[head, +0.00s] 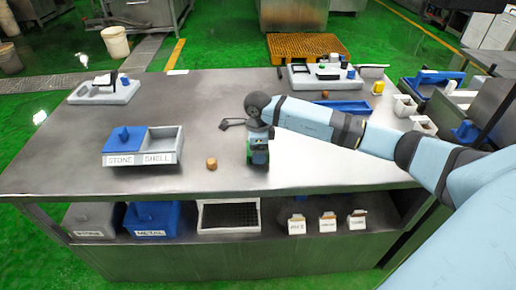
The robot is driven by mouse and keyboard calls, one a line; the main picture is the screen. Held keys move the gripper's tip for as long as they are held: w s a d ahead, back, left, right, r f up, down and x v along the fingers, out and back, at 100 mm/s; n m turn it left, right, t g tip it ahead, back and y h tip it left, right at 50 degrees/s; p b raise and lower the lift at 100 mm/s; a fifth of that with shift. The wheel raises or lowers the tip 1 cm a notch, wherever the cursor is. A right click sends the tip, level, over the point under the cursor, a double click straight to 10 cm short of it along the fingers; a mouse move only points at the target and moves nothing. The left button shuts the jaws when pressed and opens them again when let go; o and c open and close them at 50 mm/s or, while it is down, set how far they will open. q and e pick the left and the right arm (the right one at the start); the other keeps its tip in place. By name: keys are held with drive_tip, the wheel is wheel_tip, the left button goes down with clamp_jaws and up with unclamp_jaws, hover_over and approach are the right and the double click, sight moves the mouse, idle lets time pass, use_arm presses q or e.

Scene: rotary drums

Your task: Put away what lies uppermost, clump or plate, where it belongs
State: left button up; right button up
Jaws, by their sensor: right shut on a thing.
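Farther left stands a grey two-part bin (168,158) labelled STONE and SHELL. A blue lid (124,138) covers the STONE part; the SHELL part (163,142) is open. No clump or plate can be made out for certain. My left gripper is out of view.
A shelf below holds a grey bin (92,221), a blue METAL bin (152,219), a white tray with a dark grid (229,202) and small labelled boxes (328,223). A blue tray (343,107) lies behind my right arm. The table's front left is clear.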

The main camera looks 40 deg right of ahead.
drive_tip(key=o, duration=1)
drive_tip(key=shift+f, duration=0.1)
wheel_tip(320, 180, up, 12)
drive_tip(key=s+a+f+m+t+y, duration=0.1)
drive_tip(key=s+a+m+y, duration=0.25)
drive_tip(key=a+y, duration=0.4)
drive_tip(key=s+a+f+m+t+y, duration=0.1)
drive_tip(key=s+a+f+m+y, duration=0.25)
drive_tip(key=a, duration=0.75)
drive_tip(key=s+a+r+m+t+y, duration=0.1)
drive_tip(key=s+a+m+t+y, duration=0.2)
drive_tip(key=a+y, duration=0.55)
drive_tip(key=s+d+f+m+t+h, duration=0.1)
drive_tip(key=s+d+f+m+h, duration=0.2)
drive_tip(key=m, duration=0.8)
drive_tip(key=s+d+f+m+t+h, duration=0.2)
drive_tip(key=s+f+m+h, duration=0.5)
drive_tip(key=f+m, duration=0.5)
drive_tip(key=s+d+f+m+t+h, duration=0.2)
drive_tip(key=s+d+f+m+h, duration=0.2)
drive_tip(key=m, duration=0.8)
drive_tip(key=shift+s+f+h, duration=0.55)
drive_tip(key=shift+s+f, duration=0.05)
drive_tip(key=shift+f, duration=0.3)
drive_tip(key=shift+s+f+h, duration=0.5)
drive_tip(key=shift+s+f, duration=0.1)
drive_tip(key=shift+f, duration=0.3)
